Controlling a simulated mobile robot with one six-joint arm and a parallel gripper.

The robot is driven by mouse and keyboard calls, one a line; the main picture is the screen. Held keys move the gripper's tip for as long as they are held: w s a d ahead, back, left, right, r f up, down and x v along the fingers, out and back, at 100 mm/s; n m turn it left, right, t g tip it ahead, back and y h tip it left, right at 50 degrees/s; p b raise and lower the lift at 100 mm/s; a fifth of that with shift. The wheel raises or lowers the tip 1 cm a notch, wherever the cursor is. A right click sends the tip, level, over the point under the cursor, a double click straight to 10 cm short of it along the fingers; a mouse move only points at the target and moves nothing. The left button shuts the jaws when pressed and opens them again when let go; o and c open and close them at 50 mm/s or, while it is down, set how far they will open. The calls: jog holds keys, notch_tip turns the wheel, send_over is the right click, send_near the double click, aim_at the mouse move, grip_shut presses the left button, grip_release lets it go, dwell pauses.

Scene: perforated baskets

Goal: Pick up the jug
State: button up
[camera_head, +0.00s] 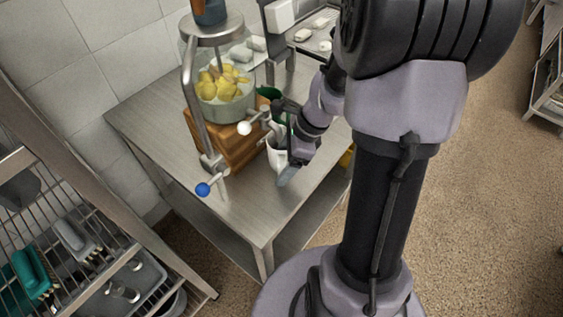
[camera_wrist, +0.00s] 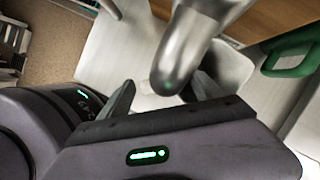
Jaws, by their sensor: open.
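The jug (camera_head: 276,155) is white and stands on the metal table in front of the wooden stand, partly hidden by my gripper. My gripper (camera_head: 288,157) is close beside it at its right; I cannot tell whether they touch. In the wrist view, my gripper (camera_wrist: 163,92) has its two dark fingers apart. A pale grey-white container (camera_wrist: 232,66), probably the jug, shows beyond the right finger. A shiny metal spout (camera_wrist: 180,58) crosses in front of it and hides part of it.
A dispenser jar with yellow fruit (camera_head: 222,88) sits on the wooden stand (camera_head: 230,147), framed by metal pipes with a blue knob (camera_head: 203,189) and a white knob (camera_head: 244,128). A green object (camera_wrist: 290,52) is close by. The table's front (camera_head: 255,215) is clear. A wire rack (camera_head: 85,260) stands left.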

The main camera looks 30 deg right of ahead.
jog(key=shift+x, duration=1)
jog(key=shift+d+r, duration=0.1)
jog(key=c, duration=1.5)
